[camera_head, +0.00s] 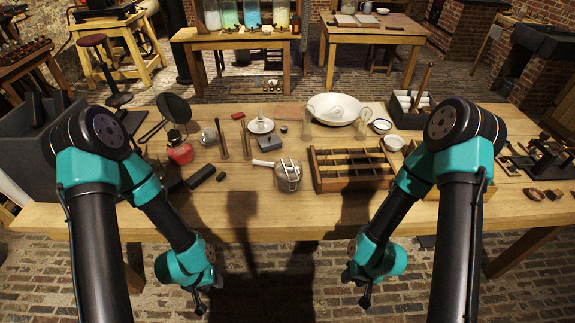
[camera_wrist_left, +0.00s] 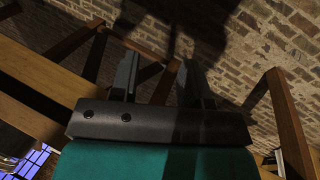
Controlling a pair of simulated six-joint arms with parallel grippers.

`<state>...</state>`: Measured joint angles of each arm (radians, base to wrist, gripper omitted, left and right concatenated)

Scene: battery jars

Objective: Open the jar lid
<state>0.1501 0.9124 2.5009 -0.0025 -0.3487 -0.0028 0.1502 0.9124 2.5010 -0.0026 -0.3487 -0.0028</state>
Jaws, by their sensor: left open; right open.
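A small rounded glass jar (camera_head: 288,176) with what looks like a metal clamp or wire stands near the front middle of the wooden table in the head view. Its lid is too small to make out clearly. My left gripper (camera_head: 203,300) hangs low in front of the table edge, to the left of the jar and apart from it. In the left wrist view my left gripper (camera_wrist_left: 158,80) has its two fingers spread, with nothing between them. My right gripper (camera_head: 365,298) hangs low in front of the table, to the right of the jar, apart from it.
A divided wooden tray (camera_head: 350,184) stands right of the jar. A white bowl (camera_head: 334,108) is behind. The table's front strip (camera_head: 250,215) is clear.

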